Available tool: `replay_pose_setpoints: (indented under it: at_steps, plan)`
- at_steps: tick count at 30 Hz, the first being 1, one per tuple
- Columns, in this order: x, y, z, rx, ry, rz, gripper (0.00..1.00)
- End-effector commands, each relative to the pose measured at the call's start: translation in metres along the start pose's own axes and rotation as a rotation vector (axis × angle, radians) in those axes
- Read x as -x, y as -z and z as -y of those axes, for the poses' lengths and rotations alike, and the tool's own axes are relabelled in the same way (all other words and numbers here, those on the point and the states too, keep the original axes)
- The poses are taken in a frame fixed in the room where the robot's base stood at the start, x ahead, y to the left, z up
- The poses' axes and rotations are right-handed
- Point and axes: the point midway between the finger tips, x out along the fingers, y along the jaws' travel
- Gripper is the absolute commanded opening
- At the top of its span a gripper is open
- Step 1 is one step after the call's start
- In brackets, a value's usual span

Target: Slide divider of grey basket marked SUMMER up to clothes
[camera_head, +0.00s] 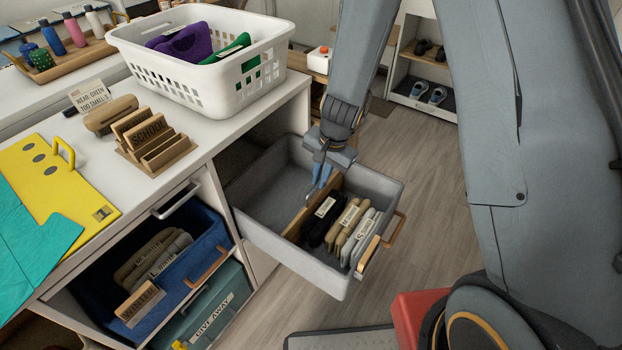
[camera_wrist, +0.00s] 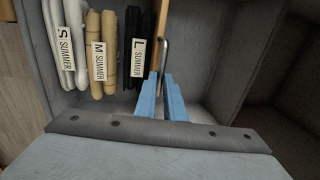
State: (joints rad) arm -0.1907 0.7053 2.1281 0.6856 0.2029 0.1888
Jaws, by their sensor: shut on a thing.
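The grey basket (camera_head: 258,232) is pulled out of its cubby. Folded clothes stand in its front end: a black bundle (camera_head: 319,228), a tan one (camera_head: 348,221) and a white one (camera_head: 365,232). In the wrist view their tags read L, M and S SUMMER. The wooden divider (camera_head: 294,228) stands upright right beside the black bundle; it shows edge-on in the wrist view (camera_wrist: 160,45). My gripper (camera_head: 316,192) is shut on the divider at its top edge, with blue fingers (camera_wrist: 163,88) on either side. Part of the divider is hidden by the fingers.
Behind the divider the basket is empty. The white counter (camera_head: 215,135) beside it holds a white laundry basket (camera_head: 206,80) and a wooden sorter (camera_head: 150,145). A blue bin (camera_head: 190,270) with clothes and a GIVE AWAY bin (camera_head: 222,310) sit below.

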Motion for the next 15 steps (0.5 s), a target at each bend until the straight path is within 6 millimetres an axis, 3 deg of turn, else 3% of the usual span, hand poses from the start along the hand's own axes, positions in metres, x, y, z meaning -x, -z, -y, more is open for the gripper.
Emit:
replay_pose_setpoints:
  at_steps: [8,9,11,15]
  plan:
    - [0.0007,0.0004,-0.0014,-0.002,-0.001,0.001,0.00]
    - [0.0007,0.0004,-0.0013,-0.002,-0.001,0.001,0.14]
    - [0.0007,0.0003,-0.0012,-0.001,-0.001,0.001,0.24]
    - [0.0004,-0.0002,-0.0007,0.000,-0.001,0.001,0.28]
